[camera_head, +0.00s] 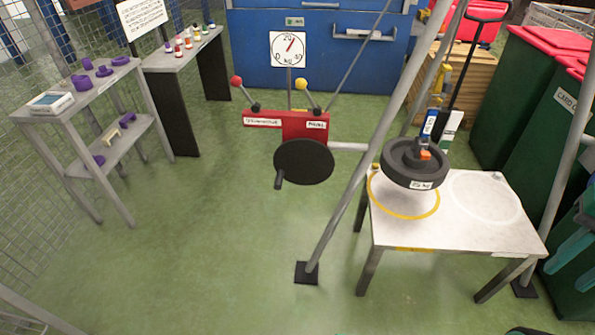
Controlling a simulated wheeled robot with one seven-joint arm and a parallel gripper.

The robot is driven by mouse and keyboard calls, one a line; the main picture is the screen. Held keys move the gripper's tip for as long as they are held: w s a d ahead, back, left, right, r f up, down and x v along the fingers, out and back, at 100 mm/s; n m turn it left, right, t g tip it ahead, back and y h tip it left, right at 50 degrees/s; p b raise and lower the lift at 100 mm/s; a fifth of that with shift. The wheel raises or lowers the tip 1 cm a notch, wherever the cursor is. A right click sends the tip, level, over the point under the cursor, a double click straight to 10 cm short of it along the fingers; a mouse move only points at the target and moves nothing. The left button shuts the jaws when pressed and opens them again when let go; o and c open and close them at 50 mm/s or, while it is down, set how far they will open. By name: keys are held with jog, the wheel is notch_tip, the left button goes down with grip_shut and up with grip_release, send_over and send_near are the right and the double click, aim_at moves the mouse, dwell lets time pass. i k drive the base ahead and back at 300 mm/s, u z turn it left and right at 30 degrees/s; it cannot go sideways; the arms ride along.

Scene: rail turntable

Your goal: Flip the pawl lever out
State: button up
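A red block (305,124) in the middle of the view carries two short levers. The lever with a yellow knob (302,85) stands above a white label that seems to read PAWL (316,125). It tilts up and to the left from its black pivot. The lever with a red knob (236,81) rises at the block's left end, above another label too small to read surely, and also tilts up-left. A black disc (304,162) with a crank grip (279,180) sits below the block. My gripper is not in view.
A black weight (413,165) marked 25 kg is over a white table (450,229) with a yellow ring. A slanting grey post (353,187) stands right of the disc. A dial (289,49) is above the levers. Shelves (93,125) stand left. Green floor (200,240) is clear in front.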

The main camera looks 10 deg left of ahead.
aim_at(300, 83)
jog(key=z, duration=1.8)
jog(key=k, duration=1.45)
jog(key=u, duration=1.9)
jog(key=i, duration=1)
